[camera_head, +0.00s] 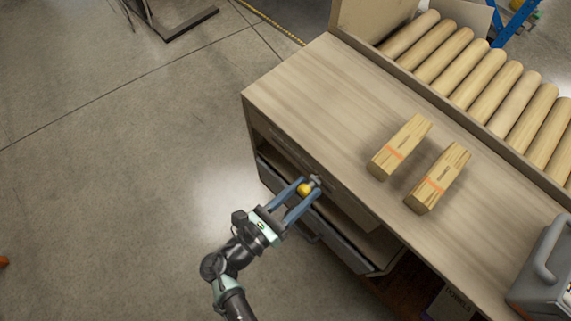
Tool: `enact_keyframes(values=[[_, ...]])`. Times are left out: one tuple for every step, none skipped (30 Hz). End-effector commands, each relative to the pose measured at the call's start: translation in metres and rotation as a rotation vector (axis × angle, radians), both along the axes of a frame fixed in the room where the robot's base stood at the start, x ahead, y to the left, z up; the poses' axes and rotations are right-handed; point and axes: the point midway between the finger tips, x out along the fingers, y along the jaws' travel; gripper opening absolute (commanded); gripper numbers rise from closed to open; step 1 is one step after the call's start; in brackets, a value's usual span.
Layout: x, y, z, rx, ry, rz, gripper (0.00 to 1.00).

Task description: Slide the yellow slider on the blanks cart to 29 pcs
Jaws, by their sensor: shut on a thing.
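The blanks cart (300,100) is a wooden bench whose front side faces my arm. The yellow slider (304,190) is a small knob on a strip along the cart's front, just below the top edge. My gripper (308,189) is at that front, with its two blue fingers on either side of the yellow slider, shut on it. A grey piece shows just beyond the knob. The scale marks and the 29 pcs reading are too small to make out, and the fingers partly hide the strip.
Two wooden blanks with orange bands, one left (401,147) and one right (438,178), lie on the top. A bin of round wooden rollers (480,75) stands behind. A grey case (545,270) is at lower right. A drawer (340,240) sits below my gripper.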

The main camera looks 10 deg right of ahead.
Motion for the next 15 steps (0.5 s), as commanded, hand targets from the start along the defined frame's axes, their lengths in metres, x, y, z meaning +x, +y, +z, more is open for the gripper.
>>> enact_keyframes(values=[[-0.008,-0.005,0.003,-0.001,0.005,-0.001,0.0],[-0.011,-0.007,0.003,-0.001,0.004,-0.001,0.0],[-0.014,-0.01,0.002,-0.001,0.004,-0.001,0.0],[-0.016,-0.011,0.002,-0.002,0.004,0.0,0.0],[-0.018,-0.013,0.001,-0.001,0.003,0.0,0.0],[-0.02,-0.014,0.001,0.0,0.002,0.0,0.0],[-0.021,-0.015,0.001,-0.001,0.002,0.001,0.0],[-0.022,-0.016,0.0,-0.001,0.002,0.001,0.0],[-0.023,-0.016,0.0,-0.001,0.002,0.001,0.0],[-0.024,-0.017,0.0,-0.001,0.001,0.0,0.0],[-0.025,-0.017,-0.001,-0.001,0.001,0.0,0.0],[-0.025,-0.018,-0.001,-0.001,0.001,-0.001,0.0],[-0.025,-0.018,-0.001,-0.001,0.001,-0.001,0.0],[-0.025,-0.018,-0.001,-0.001,0.001,-0.002,0.0],[-0.025,-0.018,-0.001,-0.002,0.001,-0.003,0.0]])
